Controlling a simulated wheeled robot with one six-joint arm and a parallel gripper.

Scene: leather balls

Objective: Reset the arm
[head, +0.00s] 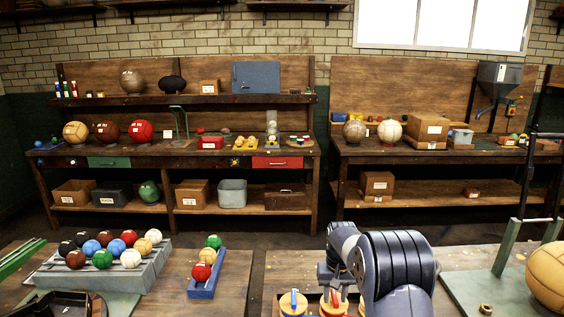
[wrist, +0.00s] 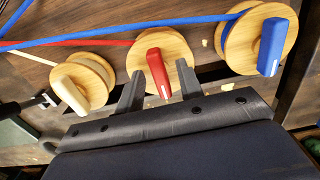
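My arm (head: 385,262) reaches in from the bottom right of the head view, bent downward over the near bench. In the wrist view my gripper (wrist: 159,86) is open, its two dark fingers apart. The red handle (wrist: 157,75) of the middle wooden spool (wrist: 163,50) shows between the fingertips; I cannot tell whether they touch it. A spool with a cream handle (wrist: 74,95) lies to the left and one with a blue handle (wrist: 271,48) to the right. In the head view the fingers are mostly hidden behind the arm.
Blue, red and cream cords run left from the spools. Left on the near bench are a grey rack (head: 152,270) of several coloured balls and a blue tray (head: 203,290) of balls. A green frame (head: 508,250) and tan ball (head: 548,277) stand right. Loaded benches line the back wall.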

